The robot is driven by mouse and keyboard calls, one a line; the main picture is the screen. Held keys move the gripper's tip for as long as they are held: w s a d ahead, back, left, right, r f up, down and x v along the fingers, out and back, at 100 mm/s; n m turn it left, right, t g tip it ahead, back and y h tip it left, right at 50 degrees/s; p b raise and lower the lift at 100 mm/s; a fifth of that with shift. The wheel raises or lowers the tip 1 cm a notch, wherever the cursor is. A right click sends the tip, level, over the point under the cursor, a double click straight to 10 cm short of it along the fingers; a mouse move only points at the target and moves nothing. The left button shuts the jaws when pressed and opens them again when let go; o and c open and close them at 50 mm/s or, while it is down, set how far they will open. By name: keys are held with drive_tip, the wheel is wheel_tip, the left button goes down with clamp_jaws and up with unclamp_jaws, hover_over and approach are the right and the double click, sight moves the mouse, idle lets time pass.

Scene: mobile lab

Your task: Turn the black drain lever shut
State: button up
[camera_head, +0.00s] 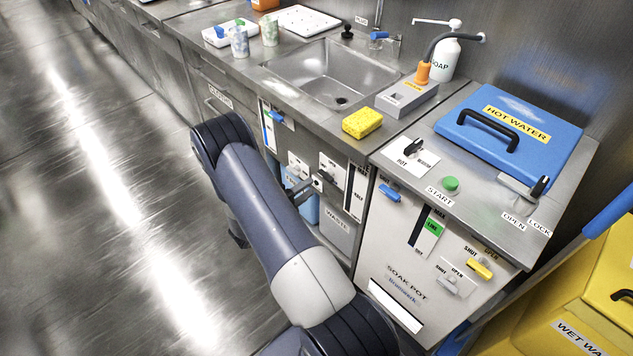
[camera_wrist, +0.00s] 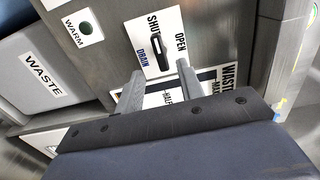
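The black drain lever (camera_wrist: 159,52) sits on a white plate (camera_wrist: 147,62) marked SHUT, OPEN and DRAIN in the wrist view. The lever lies lengthwise between the SHUT and OPEN words; I cannot tell which setting it is at. My gripper (camera_wrist: 159,72) is open, with its two grey fingers apart and nothing between them that I can see held. The fingertips point at the plate, just short of the lever in the picture; contact is not clear. In the head view my gripper (camera_head: 303,189) is small and dark beside the panel under the sink, partly hidden by my arm.
A grey WASTE bin (camera_wrist: 40,75) stands left of the plate in the wrist view. The steel sink (camera_head: 330,75) and a yellow sponge (camera_head: 362,122) are above the panel. The white SOAK POT cabinet (camera_head: 385,235) stands to the right. The floor at left is clear.

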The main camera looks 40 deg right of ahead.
sight(323, 178)
drive_tip(key=shift+s+a, duration=0.15)
drive_tip(key=shift+a, duration=0.95)
drive_tip(key=shift+s+a, duration=0.1)
drive_tip(key=shift+a, duration=1)
drive_tip(key=shift+d, duration=0.1)
drive_tip(key=d, duration=0.7)
drive_tip(key=w+d, duration=0.1)
drive_tip(key=d, duration=0.2)
drive_tip(key=shift+d, duration=0.4)
drive_tip(key=shift+a, duration=0.15)
